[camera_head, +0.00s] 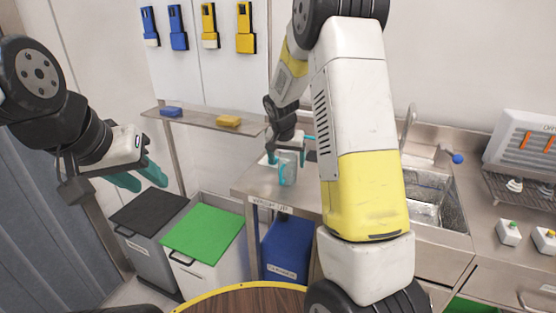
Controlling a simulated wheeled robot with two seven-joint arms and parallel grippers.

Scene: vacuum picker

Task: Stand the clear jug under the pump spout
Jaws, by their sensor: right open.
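The clear jug (289,172), greyish and see-through with a teal handle, stands upright on the steel counter (255,185) near its left end. My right gripper (289,158) is open at the jug, its teal fingers near the jug's upper part. I cannot tell whether they touch it. My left gripper (149,184) is raised at the left, open and empty, away from the counter. I cannot make out the pump spout; my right arm covers much of the middle of the view.
A wall shelf (200,121) holds a blue sponge (171,112) and a yellow sponge (228,121). Bins with black (148,215) and green (203,233) lids stand left of the counter. A sink (430,205) and a dish rack (520,188) are at right.

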